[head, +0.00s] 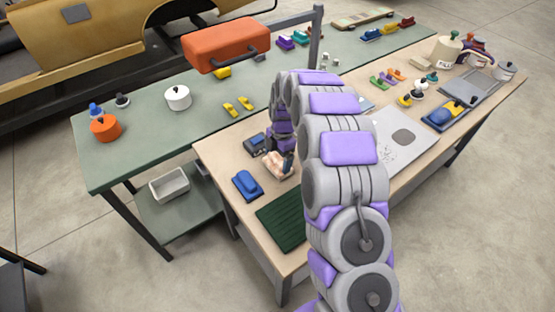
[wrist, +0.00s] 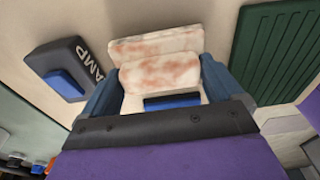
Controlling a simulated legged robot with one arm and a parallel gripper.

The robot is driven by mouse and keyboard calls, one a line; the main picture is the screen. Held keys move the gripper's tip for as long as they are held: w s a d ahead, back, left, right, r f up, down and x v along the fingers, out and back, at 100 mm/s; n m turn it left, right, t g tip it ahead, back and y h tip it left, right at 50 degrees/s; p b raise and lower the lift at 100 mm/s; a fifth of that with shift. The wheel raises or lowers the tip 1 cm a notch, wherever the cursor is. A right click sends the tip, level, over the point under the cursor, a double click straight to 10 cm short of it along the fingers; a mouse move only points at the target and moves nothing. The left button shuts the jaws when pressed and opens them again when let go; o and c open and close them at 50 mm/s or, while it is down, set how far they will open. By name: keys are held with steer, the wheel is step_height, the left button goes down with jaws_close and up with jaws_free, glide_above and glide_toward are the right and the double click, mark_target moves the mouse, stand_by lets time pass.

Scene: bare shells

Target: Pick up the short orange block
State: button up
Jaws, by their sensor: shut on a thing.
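My gripper (head: 283,160) is low over the tan table, with its fingers around a pale cream block mottled with pinkish-orange (head: 276,165). In the wrist view this mottled block (wrist: 160,73) sits between my two blue fingers (wrist: 158,90) and shows two stepped parts. My gripper is shut on it. I cannot tell whether the block is touching the table. No plainly orange block shows near my gripper. A small orange piece (head: 396,74) lies among coloured pieces farther back on the tan table.
A blue block (head: 247,185) and a dark stamp with a blue top (wrist: 62,72) lie close by. A dark green ridged mat (head: 284,222) lies at the table's near edge.

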step_height(320, 180, up, 2)
steer(key=shift+r+p, duration=0.25)
steer(key=shift+p, duration=0.05)
steer(key=s+d+p, duration=0.1)
steer(key=s+d, duration=0.1)
steer(key=s, duration=0.3)
steer(key=s+d, duration=0.2)
steer(key=s, duration=0.3)
steer(key=s+d+r+p, duration=0.1)
steer(key=s+d, duration=0.1)
steer(key=s, duration=0.3)
steer(key=shift+d+r+p, duration=0.1)
steer(key=shift+p, duration=0.2)
steer(key=shift+w, duration=0.1)
